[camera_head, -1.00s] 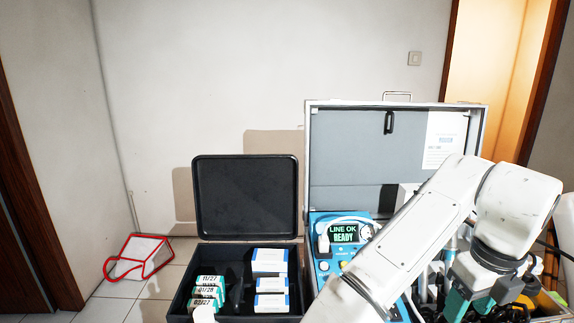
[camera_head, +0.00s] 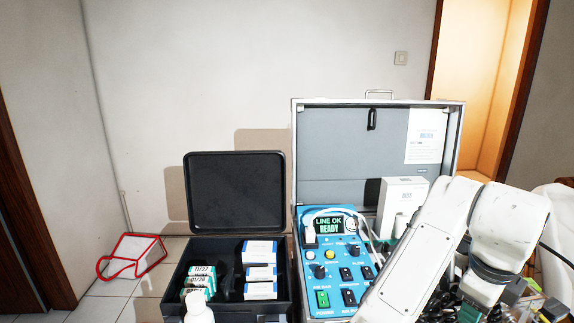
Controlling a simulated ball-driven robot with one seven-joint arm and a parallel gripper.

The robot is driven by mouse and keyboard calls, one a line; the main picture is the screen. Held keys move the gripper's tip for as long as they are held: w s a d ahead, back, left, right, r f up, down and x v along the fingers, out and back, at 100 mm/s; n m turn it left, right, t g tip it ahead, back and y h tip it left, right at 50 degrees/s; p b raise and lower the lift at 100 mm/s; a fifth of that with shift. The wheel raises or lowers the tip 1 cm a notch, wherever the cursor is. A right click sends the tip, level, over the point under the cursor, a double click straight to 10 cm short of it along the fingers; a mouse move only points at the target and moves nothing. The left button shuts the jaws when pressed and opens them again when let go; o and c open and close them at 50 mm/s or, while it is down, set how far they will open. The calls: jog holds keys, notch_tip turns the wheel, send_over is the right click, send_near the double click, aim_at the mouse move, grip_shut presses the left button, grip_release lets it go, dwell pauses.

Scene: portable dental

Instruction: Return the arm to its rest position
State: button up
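My white arm reaches in from the bottom right of the head view and bends over the right side of the open silver case (camera_head: 297,150). My gripper (camera_head: 474,308) points down at the lower right, in front of a cluttered area with green and dark items. Its fingertips are at the frame's bottom edge and partly hidden, so I cannot see whether it is open or shut, or holds anything. The blue control panel (camera_head: 357,273) in the case shows "LINE OK READY" on its screen.
An open black case (camera_head: 236,192) at the left holds green-and-white boxes (camera_head: 201,277) and blue-and-white boxes (camera_head: 260,272). A white bottle (camera_head: 198,306) stands at its front. A white box (camera_head: 403,195) stands in the silver case. A red-framed item (camera_head: 133,256) lies on the floor.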

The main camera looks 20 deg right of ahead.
jog(key=s+a+f+n+t+h, duration=0.15)
jog(key=s+f+n, duration=0.25)
jog(key=f+n, duration=1.3)
jog(key=s+a+f+n+g+y, duration=0.1)
jog(key=s+a+f+n+y, duration=0.1)
jog(key=s+a+f+n, duration=0.3)
jog(key=s+a+f+n+g+y, duration=0.1)
jog(key=s+a+f+n+y, duration=0.1)
jog(key=s+a+f+n, duration=0.4)
jog(key=s+a+n, duration=0.3)
jog(key=a+n, duration=0.1)
jog(key=shift+n, duration=0.4)
